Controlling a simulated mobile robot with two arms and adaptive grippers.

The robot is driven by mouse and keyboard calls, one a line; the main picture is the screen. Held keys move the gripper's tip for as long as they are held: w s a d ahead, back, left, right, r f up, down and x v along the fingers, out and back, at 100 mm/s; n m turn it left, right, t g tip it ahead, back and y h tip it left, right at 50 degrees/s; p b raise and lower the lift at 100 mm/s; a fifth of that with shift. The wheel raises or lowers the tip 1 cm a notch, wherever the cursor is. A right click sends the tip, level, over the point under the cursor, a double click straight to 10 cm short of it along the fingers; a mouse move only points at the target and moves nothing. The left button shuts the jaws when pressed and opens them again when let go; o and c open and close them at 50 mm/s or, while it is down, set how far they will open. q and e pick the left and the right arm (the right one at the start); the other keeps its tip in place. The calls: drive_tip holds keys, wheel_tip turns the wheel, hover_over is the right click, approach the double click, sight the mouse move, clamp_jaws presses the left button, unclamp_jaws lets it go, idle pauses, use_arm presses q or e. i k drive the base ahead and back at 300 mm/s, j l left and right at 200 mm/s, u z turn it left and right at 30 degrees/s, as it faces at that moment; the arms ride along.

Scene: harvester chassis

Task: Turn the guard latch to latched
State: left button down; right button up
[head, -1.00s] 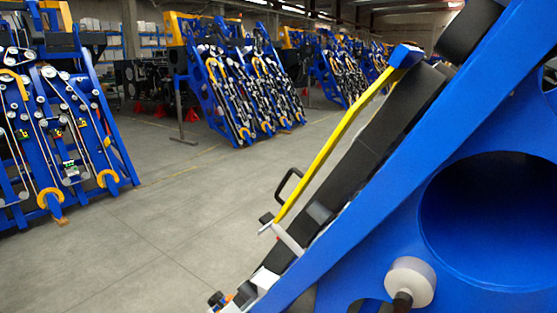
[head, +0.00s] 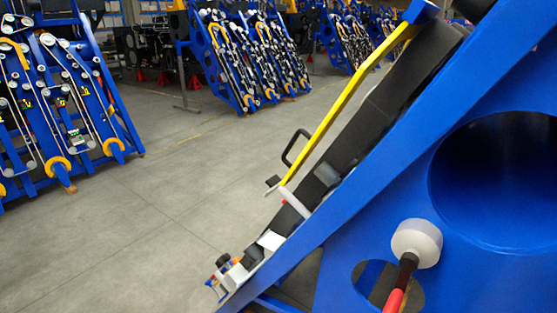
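The blue chassis (head: 345,225) fills the right side of the head view as a sloping frame. A yellow guard bar (head: 340,105) runs along its upper edge, with a black loop handle (head: 296,147) near its lower end. A small grey and white fitting (head: 290,200) with a dark tab sits at that lower end. On the chassis side is a white round hub (head: 416,243) with a dark neck and a red end (head: 395,299) cut off by the bottom edge. I cannot tell which of these parts is the guard latch, or its state. Neither gripper is in view.
A large round opening (head: 505,185) lies in the chassis side, with a smaller one (head: 372,285) below it. Small parts (head: 232,275) stick out at its lower left end. Other blue machines (head: 65,110) stand further off. The grey floor (head: 170,230) between is clear.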

sight(274, 182)
drive_tip(key=i+j+z, duration=0.15)
drive_tip(key=j, duration=0.2)
drive_tip(key=i+j+z, duration=0.2)
drive_tip(key=j, duration=0.15)
drive_tip(key=j+z, duration=0.15)
drive_tip(key=j, duration=0.2)
drive_tip(key=i+j+z, duration=0.15)
drive_tip(key=j, duration=0.2)
